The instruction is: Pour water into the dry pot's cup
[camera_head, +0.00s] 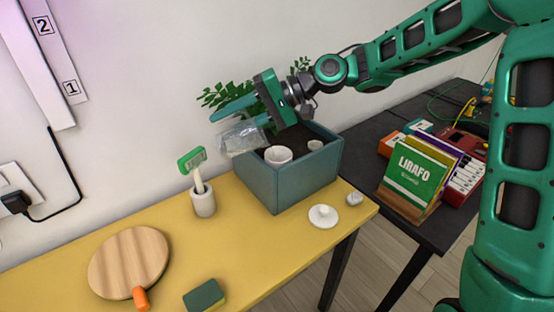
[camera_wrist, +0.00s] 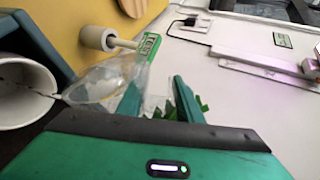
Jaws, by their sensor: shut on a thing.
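My gripper (camera_head: 228,122) is shut on a clear, see-through vessel (camera_head: 241,138), tilted over the left side of a blue-grey planter box (camera_head: 259,184). In the wrist view, the gripper (camera_wrist: 156,92) has the vessel (camera_wrist: 95,82) at its left finger. The vessel's narrow tip points at a white cup (camera_wrist: 27,112), and a thin dark line runs from the tip into it; I cannot tell whether this is water. The white cup (camera_head: 279,156) stands in the box. Neither cup's water level is clear.
A green-topped stick stands in a white holder (camera_head: 203,203) left of the box. A white lid-like disc (camera_head: 323,215), a round wooden board (camera_head: 129,261) and a sponge (camera_head: 204,295) lie on the yellow table (camera_head: 70,265). Leaves (camera_head: 225,97) rise behind the box.

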